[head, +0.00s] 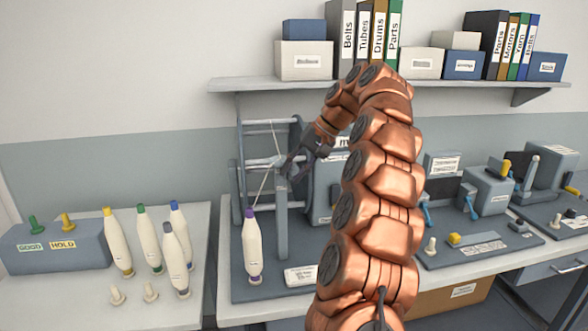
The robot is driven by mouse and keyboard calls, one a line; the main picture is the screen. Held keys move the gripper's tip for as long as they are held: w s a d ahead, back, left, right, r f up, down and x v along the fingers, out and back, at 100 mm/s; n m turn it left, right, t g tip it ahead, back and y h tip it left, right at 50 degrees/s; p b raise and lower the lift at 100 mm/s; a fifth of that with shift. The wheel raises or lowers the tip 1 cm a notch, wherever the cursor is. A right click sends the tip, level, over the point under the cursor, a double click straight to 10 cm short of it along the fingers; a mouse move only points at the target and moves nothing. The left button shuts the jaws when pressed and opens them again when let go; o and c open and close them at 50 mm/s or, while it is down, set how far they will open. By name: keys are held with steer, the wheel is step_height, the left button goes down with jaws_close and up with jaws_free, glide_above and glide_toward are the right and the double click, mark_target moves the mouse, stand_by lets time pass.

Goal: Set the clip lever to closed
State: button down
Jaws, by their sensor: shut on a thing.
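My gripper (288,168) is at the right side of a grey reel frame (238,185) with pale crossbars. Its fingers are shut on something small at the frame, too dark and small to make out. A pale thread (263,185) runs from a purple-topped bobbin (252,250) up to the crossbars near the fingertips. The bobbin stands upright on the machine's base. I cannot pick out the clip lever for certain. Blue levers (470,208) show on a machine to the right, apart from my gripper. My arm hides part of the reel machine.
Several bobbins (148,240) stand on the left table beside a grey block (55,247) labelled GOOD and HOLD. A shelf (270,83) with boxes and binders hangs above. More machines with a yellow-knobbed lever (505,168) stand at right.

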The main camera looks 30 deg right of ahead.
steer(key=c, duration=0.9)
jaws_free()
steer(key=shift+o, duration=0.2)
steer(key=shift+f+b, duration=0.25)
steer(key=shift+b, duration=0.55)
